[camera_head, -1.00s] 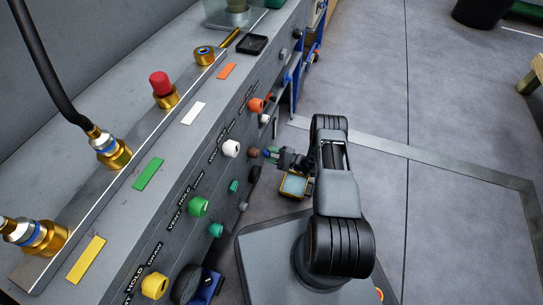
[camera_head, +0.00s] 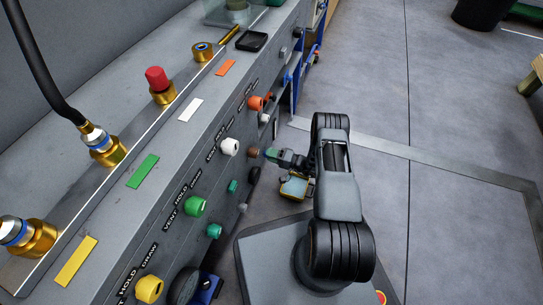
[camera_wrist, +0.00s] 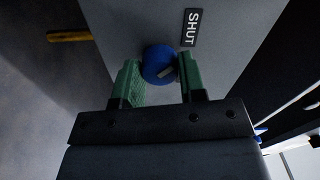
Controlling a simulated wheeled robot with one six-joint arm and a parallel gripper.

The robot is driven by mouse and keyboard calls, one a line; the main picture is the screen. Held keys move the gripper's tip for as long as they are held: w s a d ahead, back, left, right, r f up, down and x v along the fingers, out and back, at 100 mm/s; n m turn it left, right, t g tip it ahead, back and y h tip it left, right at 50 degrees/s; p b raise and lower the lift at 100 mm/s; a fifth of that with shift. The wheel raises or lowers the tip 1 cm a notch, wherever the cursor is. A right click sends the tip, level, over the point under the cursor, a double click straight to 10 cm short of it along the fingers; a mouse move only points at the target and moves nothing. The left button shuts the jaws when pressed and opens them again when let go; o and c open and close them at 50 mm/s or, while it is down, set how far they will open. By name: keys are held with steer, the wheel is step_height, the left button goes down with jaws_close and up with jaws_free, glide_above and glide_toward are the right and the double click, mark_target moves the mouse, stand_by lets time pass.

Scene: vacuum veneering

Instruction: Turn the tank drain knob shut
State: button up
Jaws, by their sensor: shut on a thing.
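The blue drain knob (camera_wrist: 157,60) sits on a grey panel beside a black label reading SHUT (camera_wrist: 191,27) in the wrist view. A small grey pointer mark on its face is tilted. My gripper (camera_wrist: 160,68) has its green fingers on both sides of the knob and is shut on it. In the head view my gripper (camera_head: 272,154) reaches left to the cabinet's front face, low beside a brown knob (camera_head: 253,153). The blue knob cannot be made out there.
The long grey cabinet front carries several other knobs, including white (camera_head: 229,147), green (camera_head: 196,206), yellow (camera_head: 149,288) and orange (camera_head: 256,103). Hose fittings (camera_head: 106,148) stand on its top. The floor to the right of my arm is largely clear.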

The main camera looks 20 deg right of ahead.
stand_by(0.5)
steer(key=o, duration=0.9)
steer(key=shift+d, duration=0.1)
steer(key=p+v, duration=0.3)
steer(key=v, duration=1)
steer(key=shift+s+d, duration=0.2)
steer(key=shift+s, duration=0.1)
